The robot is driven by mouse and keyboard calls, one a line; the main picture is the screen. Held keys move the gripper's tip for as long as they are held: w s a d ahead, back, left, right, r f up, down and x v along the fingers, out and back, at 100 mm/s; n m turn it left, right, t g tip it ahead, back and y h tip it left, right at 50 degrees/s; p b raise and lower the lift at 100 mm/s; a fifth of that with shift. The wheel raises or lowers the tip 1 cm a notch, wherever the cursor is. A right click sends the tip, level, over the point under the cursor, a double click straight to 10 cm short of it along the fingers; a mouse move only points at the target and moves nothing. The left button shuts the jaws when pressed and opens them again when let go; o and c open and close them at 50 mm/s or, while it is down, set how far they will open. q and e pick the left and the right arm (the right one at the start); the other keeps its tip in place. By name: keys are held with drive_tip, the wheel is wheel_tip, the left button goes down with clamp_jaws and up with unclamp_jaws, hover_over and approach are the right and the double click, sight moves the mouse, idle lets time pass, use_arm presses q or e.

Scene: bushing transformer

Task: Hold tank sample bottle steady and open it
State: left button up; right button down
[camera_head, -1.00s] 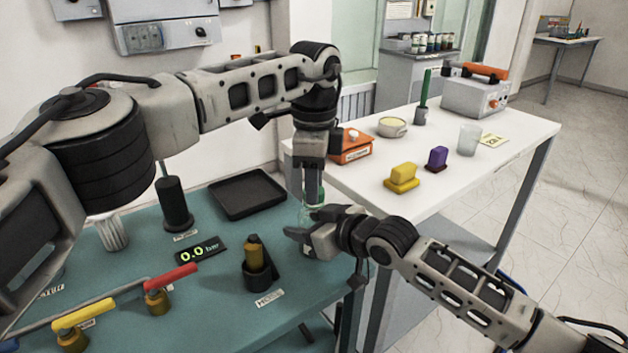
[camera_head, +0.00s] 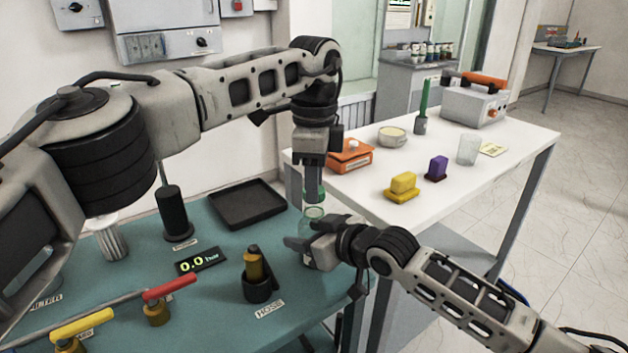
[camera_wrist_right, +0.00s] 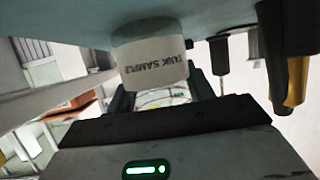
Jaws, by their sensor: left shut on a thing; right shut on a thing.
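The tank sample bottle (camera_head: 312,214) is a clear, greenish bottle near the right edge of the teal bench. Its open round rim faces up. In the right wrist view its "TANK SAMPLE" label (camera_wrist_right: 157,62) shows upside down. My right gripper (camera_head: 305,242) is shut on the bottle's body from the right, hiding part of it. My left gripper (camera_head: 314,184) points straight down above the bottle, shut on a green cap (camera_head: 315,194). The cap appears apart from the rim, with a small gap between them; the fingers partly hide it.
On the teal bench (camera_head: 215,290) are a black tray (camera_head: 246,204), a 0.0 bar display (camera_head: 197,261), a hose fitting in a black holder (camera_head: 256,283) and red (camera_head: 168,287) and yellow (camera_head: 82,325) valve handles. A white table (camera_head: 440,215) with several items stands at the right.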

use_arm(q)
drive_tip(key=shift+r, duration=2)
use_arm(e)
drive_tip(key=shift+c, duration=2.4)
unclamp_jaws()
